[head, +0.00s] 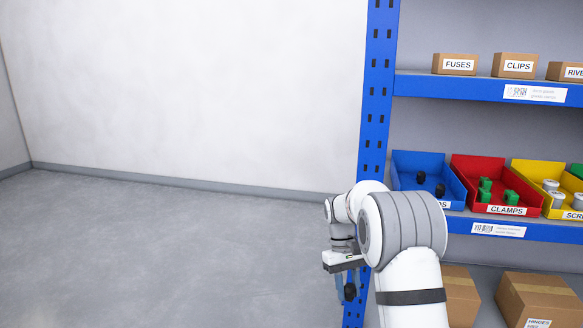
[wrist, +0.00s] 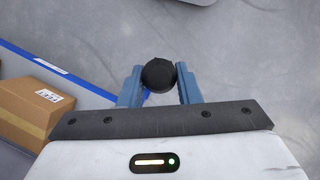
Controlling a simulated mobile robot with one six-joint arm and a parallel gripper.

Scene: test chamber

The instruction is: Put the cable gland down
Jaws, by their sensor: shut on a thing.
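My gripper (head: 349,291) hangs low in front of the blue shelf post in the head view. It is shut on a black cable gland (head: 350,292), with its blue fingers on either side. In the wrist view the round black gland (wrist: 158,75) sits between the two fingers of my gripper (wrist: 160,84), above the grey floor. More black pieces (head: 430,184) that look like glands lie in the blue bin (head: 404,162) on the middle shelf. That bin's label is partly hidden by my arm.
A red CLAMPS bin (head: 480,165) with green pieces and a yellow bin (head: 530,170) stand beside the blue bin. Boxes (head: 455,64) fill the upper shelf. Cardboard boxes (head: 540,297) stand low down. The floor (head: 150,250) at left is clear.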

